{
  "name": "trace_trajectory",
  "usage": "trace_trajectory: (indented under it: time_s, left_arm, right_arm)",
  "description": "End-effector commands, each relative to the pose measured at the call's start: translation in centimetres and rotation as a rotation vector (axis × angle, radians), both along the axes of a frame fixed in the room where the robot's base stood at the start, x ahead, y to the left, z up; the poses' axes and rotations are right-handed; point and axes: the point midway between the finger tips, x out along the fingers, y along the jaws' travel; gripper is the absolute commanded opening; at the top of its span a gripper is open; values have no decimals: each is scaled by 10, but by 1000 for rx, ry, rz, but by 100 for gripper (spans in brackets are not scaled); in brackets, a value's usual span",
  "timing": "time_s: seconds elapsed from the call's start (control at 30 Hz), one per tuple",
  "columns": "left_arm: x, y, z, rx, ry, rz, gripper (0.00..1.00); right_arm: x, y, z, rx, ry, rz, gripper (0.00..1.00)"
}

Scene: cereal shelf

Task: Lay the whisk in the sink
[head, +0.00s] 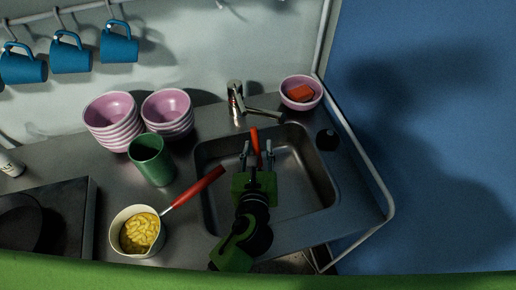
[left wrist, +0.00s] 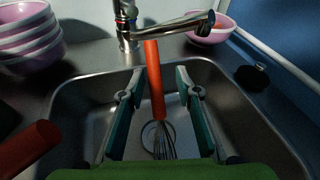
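The whisk has an orange-red handle (head: 255,138) and wire loops (left wrist: 163,142). Its wire end is low in the sink (head: 306,180), over the drain in the left wrist view. Its handle points up toward the back rim, below the faucet; whether it touches the rim I cannot tell. My left gripper (head: 257,148) is over the sink with its fingers spread, one on each side of the whisk. In the left wrist view gaps show between the handle and both fingers. In the head view my gripper hides the wire end. My right gripper is not in view.
The faucet (head: 236,98) stands behind the sink. A pink bowl (head: 301,104) with a red sponge is at back right, near a dark round stopper (head: 326,139). Left are stacked bowls (head: 112,138), a green cup (head: 152,170) and a red-handled pan (head: 136,247) of yellow pasta.

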Motion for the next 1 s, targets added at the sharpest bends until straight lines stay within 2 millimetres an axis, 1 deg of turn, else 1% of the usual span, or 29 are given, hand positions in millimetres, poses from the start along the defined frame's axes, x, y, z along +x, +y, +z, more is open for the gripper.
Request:
trace_trajectory:
  time_s: [0.37,0.47,0.8,0.9,1.0]
  left_arm:
    - [-1,0,4,0,0,0,31]
    - [-14,0,5,1,1,-1,31]
    - [-82,1,23,-1,2,0,31]
    - [-98,1,28,0,2,-1,31]
    - [-109,1,31,0,2,0,31]
  right_arm:
    - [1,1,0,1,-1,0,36]
    - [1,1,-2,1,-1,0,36]
    - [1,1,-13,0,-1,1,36]
    - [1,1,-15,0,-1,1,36]
    - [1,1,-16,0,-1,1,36]
